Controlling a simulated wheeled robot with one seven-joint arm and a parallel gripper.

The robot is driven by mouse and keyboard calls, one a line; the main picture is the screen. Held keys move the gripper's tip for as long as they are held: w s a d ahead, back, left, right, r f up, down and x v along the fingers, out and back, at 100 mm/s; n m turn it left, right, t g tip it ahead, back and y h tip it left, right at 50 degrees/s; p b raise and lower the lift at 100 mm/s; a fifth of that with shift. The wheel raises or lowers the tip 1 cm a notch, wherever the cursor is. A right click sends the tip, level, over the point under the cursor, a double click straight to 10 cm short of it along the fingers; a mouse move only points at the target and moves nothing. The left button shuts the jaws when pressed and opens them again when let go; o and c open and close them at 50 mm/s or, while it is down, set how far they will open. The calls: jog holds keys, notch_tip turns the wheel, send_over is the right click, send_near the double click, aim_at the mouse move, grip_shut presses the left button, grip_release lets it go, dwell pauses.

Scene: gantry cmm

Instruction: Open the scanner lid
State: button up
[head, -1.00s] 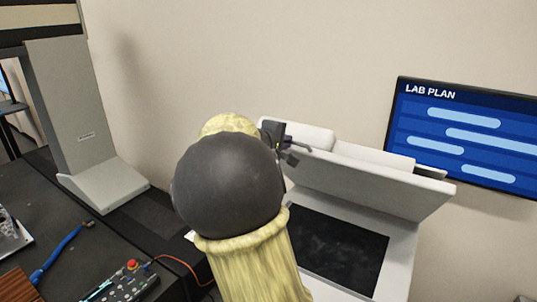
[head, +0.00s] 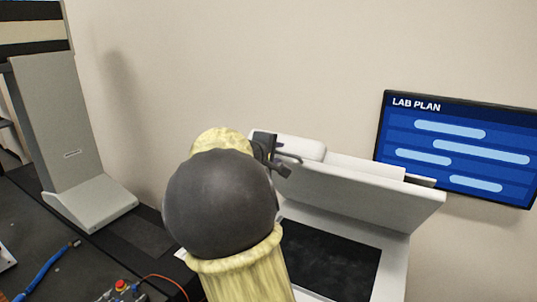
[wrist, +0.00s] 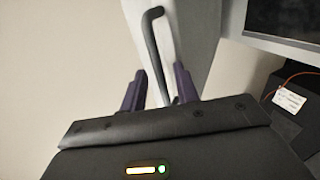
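The scanner (head: 392,268) is a white machine with a dark glass bed (head: 328,262), in the lower right of the head view. Its white lid (head: 360,196) stands raised and tilted back, so the bed is exposed. My gripper (head: 284,162) is at the lid's upper left end in the head view, small and partly hidden by my arm. In the wrist view my gripper (wrist: 160,88) has its two purple fingers apart. A dark bar handle (wrist: 153,45) on a white surface runs down into the gap between them. I cannot tell whether the fingers touch it.
A wall screen (head: 455,150) reading LAB PLAN hangs right of the scanner. A grey column (head: 65,130) stands on the dark table (head: 40,235) at left. An orange cable (head: 165,280) runs near the table's edge. A white tag (wrist: 290,100) shows in the wrist view.

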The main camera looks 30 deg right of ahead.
jog(key=shift+s+a+r+b, duration=0.15)
jog(key=shift+a+b, duration=0.15)
jog(key=shift+a, duration=0.25)
jog(key=b+v, duration=0.6)
jog(key=v, duration=1)
jog(key=shift+a, duration=0.2)
jog(key=s+a+f+g+y+b, duration=0.1)
jog(key=s+a+f+y, duration=0.15)
jog(key=f, duration=0.95)
jog(key=s+a+f+g+y+b, duration=0.1)
jog(key=a+f+y, duration=0.3)
jog(key=f, duration=0.7)
jog(key=s+a+f+m+g+y+b, duration=0.1)
jog(key=s+a+f+m+y, duration=0.1)
jog(key=f, duration=0.7)
jog(key=s+a+f+m+y+b, duration=0.1)
jog(key=s+a+f+m+y, duration=0.2)
jog(key=s+f, duration=0.4)
jog(key=shift+s+a+f+g+y, duration=0.25)
jog(key=shift+a+f+g+y, duration=0.2)
jog(key=shift+a+f, duration=0.6)
